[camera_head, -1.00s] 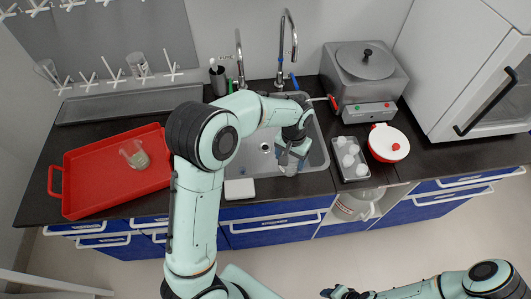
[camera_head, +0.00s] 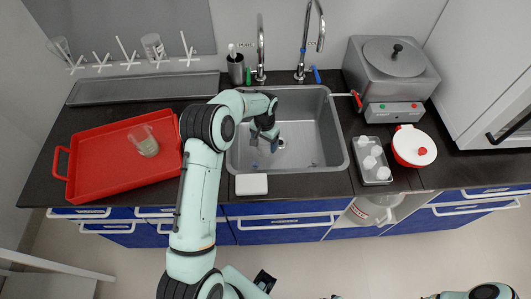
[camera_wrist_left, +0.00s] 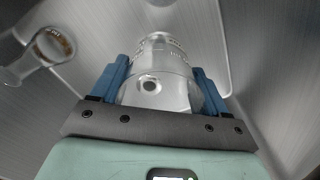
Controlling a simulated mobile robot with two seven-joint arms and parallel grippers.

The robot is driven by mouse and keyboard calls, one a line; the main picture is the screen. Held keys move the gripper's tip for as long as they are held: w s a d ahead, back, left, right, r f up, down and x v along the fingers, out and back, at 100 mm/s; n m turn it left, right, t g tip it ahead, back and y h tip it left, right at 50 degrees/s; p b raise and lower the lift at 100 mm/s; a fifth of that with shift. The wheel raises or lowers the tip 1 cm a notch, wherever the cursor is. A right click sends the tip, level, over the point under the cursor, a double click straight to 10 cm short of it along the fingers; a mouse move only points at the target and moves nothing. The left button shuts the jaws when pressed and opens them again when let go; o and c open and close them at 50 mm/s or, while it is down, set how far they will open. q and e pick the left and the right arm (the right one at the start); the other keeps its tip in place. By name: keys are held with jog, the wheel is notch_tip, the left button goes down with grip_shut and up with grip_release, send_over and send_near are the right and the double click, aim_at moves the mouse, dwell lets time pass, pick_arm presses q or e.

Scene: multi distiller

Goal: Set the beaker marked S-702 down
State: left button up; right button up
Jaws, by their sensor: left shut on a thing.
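My left gripper (camera_head: 268,147) is down inside the sink. In the left wrist view its blue fingers (camera_wrist_left: 160,88) are shut on a clear glass beaker (camera_wrist_left: 160,60). Its marking is too blurred to read, so I cannot tell whether it is S-702. I cannot tell whether its base touches the sink floor. My right gripper is not in view.
The steel sink (camera_head: 315,130) has free floor to the right of the gripper. A red tray (camera_head: 95,175) holds another beaker (camera_head: 146,143). A white block (camera_head: 251,184) sits at the sink's front edge. Taps (camera_head: 304,60) stand behind; a small bottle tray (camera_head: 371,163) is right.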

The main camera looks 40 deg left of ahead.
pick_arm(q)
jog(key=shift+f, duration=3.7)
jog(key=o, duration=1.2)
jog(key=shift+f, duration=0.15)
notch_tip(320, 180, up, 12)
jog(key=shift+r, duration=0.2)
